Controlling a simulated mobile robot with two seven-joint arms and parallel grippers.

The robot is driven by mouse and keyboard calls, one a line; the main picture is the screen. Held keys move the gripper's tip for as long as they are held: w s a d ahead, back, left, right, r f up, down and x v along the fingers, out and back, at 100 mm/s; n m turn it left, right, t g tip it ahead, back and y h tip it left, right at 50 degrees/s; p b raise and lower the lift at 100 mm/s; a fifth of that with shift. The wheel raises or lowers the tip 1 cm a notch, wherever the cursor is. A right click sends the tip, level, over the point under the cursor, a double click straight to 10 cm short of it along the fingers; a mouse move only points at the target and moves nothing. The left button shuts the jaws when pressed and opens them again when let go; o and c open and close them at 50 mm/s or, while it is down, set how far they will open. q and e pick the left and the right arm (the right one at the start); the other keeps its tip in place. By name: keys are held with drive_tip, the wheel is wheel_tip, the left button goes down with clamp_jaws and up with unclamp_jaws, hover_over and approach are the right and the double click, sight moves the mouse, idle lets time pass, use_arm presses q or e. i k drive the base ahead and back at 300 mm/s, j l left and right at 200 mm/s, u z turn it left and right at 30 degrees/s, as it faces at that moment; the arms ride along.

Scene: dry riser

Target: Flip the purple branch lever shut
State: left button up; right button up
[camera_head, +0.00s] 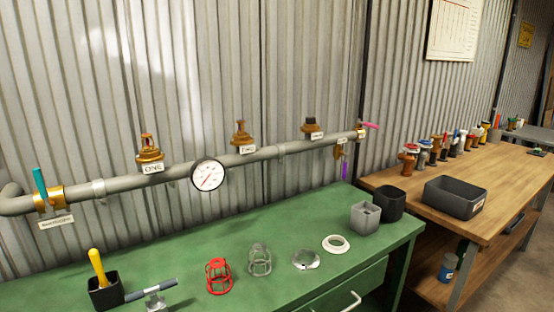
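The purple branch lever (345,165) hangs down below the right end of the grey riser pipe (230,162), at a small brass branch fitting (338,152). The lever looks small here, and I cannot tell its exact angle to the branch. A pink lever (370,125) sticks out to the right from the pipe's end, just above it. A teal lever (40,181) stands up from the brass valve at the pipe's left end. Neither of my grippers shows in the head view.
Below the pipe, a green bench (190,245) carries a red cage (218,277), a grey cage (259,260), rings and a grey cup (365,217). A gauge (208,175) is on the pipe. A wooden bench (470,180) with a black bin (455,197) stands at right.

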sight(346, 155)
drive_tip(key=i+l, duration=0.25)
drive_tip(key=l, duration=0.15)
drive_tip(key=i+l, duration=0.45)
drive_tip(key=l, duration=0.3)
drive_tip(key=i+l, duration=0.25)
drive_tip(key=k+l, duration=0.2)
